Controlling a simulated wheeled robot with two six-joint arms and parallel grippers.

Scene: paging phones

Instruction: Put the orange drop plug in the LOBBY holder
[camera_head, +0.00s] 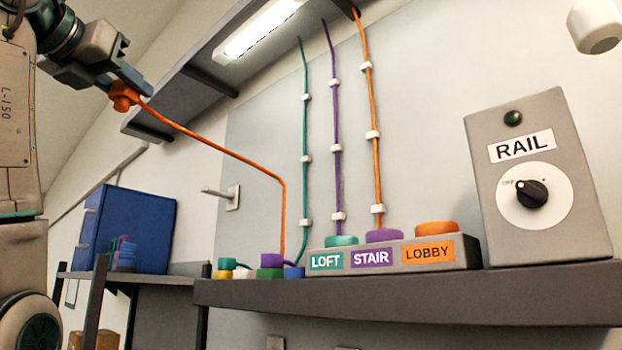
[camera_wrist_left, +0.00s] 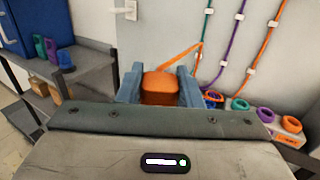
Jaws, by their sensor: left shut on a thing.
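My left gripper (camera_head: 128,84) is shut on the orange drop plug (camera_head: 123,99), high at the upper left of the head view. The left wrist view shows the plug (camera_wrist_left: 160,84) between the two blue-grey fingers of the gripper (camera_wrist_left: 159,90). An orange cord runs from the plug down to the shelf. The LOBBY holder (camera_head: 437,229) is an orange ring at the right end of a grey block, above an orange LOBBY label. It also shows at the lower right of the wrist view (camera_wrist_left: 291,124). The plug is well above and left of it. My right gripper is not in view.
The teal LOFT holder (camera_head: 341,241) and purple STAIR holder (camera_head: 384,236) stand left of LOBBY. Several coloured blocks (camera_head: 271,261) sit left of the grey block. A grey RAIL box (camera_head: 590,220) stands at right. A lamp shelf (camera_head: 200,75) overhangs near the gripper.

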